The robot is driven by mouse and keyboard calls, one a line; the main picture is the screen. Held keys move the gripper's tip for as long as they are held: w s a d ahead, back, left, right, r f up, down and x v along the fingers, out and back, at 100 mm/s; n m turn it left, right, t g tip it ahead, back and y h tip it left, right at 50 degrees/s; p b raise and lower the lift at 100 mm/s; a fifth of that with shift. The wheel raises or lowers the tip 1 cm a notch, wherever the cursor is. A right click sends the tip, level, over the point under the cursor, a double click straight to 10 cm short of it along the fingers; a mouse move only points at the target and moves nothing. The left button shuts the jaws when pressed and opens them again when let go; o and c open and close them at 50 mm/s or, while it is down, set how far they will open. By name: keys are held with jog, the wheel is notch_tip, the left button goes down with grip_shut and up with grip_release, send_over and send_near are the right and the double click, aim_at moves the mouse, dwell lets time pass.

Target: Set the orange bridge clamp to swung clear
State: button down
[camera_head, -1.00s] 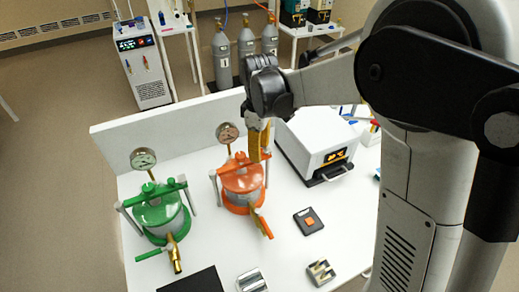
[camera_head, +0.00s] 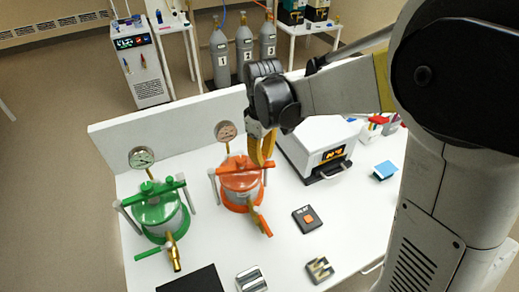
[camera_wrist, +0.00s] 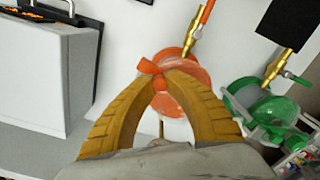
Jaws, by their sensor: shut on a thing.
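The orange bridge clamp (camera_head: 238,164) lies across the lid of the orange pot (camera_head: 241,185), between two grey posts. My gripper (camera_head: 264,161) comes down from above at the clamp's right end in the head view. In the wrist view its yellow fingers (camera_wrist: 160,78) close around a small orange part of the clamp (camera_wrist: 150,67), over the orange lid (camera_wrist: 183,82). The fingers hide part of the clamp and the right post.
A green pot (camera_head: 160,212) with its own clamp stands to the left. A white box oven (camera_head: 312,148) stands close right of my gripper. Gauges (camera_head: 226,131) rise behind the pots. A black pad with an orange button (camera_head: 308,219) lies in front.

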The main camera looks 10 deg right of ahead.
jog(key=s+a+m, duration=1.2)
jog(key=s+m, duration=0.2)
jog(key=m, duration=0.2)
jog(key=shift+s, duration=0.4)
jog(key=c, duration=1.3)
grip_release()
jog(key=shift+r, duration=0.1)
